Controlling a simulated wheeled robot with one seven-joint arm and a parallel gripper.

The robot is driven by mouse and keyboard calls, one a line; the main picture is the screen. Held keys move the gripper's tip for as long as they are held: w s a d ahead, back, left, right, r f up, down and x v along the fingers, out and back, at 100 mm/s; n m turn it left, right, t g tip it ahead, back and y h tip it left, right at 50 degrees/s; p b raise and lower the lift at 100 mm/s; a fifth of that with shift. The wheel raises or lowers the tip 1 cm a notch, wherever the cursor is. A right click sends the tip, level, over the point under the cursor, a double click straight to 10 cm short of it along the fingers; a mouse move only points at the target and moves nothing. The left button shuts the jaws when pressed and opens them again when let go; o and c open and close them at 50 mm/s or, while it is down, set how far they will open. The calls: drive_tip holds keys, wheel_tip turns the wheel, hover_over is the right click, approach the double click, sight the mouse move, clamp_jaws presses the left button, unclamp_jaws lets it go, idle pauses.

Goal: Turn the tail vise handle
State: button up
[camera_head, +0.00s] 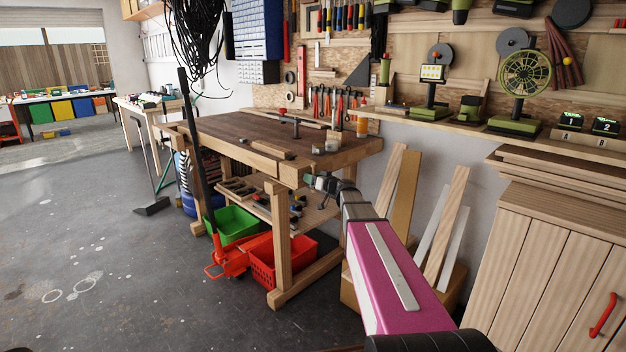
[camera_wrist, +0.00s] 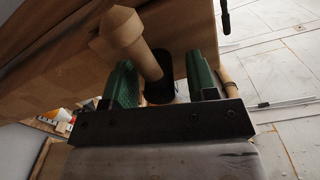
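The wooden workbench (camera_head: 228,132) stands in the middle of the head view. The tail vise handle (camera_wrist: 135,45), a light wooden bar with a rounded knob, shows close up in the wrist view, tilted. My gripper (camera_wrist: 163,75) has two green fingers set apart, with the handle's lower part between them and the knob beyond the left finger. Whether either finger touches the handle I cannot tell. A dark round part (camera_wrist: 158,65) sits behind the handle. In the head view my gripper (camera_head: 318,183) is at the bench's near right end; the handle is too small to make out there.
A bench leg (camera_head: 281,235) stands below and left of my gripper. A red crate (camera_head: 262,268) and a green bin (camera_head: 235,222) lie under the bench. Boards (camera_head: 402,205) lean on the wall to the right. The floor (camera_head: 110,270) at the left is largely clear.

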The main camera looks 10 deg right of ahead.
drive_tip(key=v, duration=1.1)
drive_tip(key=s+a+f+g+h, duration=0.1)
drive_tip(key=s+a+f+g, duration=0.4)
drive_tip(key=s+f, duration=0.25)
drive_tip(key=s+a+f+g+h, duration=0.2)
drive_tip(key=s+a+f+g, duration=0.3)
drive_tip(key=f, duration=0.3)
drive_tip(key=s+d+f+m+g+h, duration=0.1)
drive_tip(key=s+f+m+g+h, duration=0.1)
drive_tip(key=s, duration=0.5)
drive_tip(key=s+d+f+m+g+h, duration=0.2)
drive_tip(key=s+f+h, duration=0.3)
drive_tip(key=s, duration=0.3)
drive_tip(key=shift+s+d+f+m+g+h, duration=0.25)
drive_tip(key=shift+s+f+m+g+h, duration=0.1)
drive_tip(key=shift+f, duration=0.5)
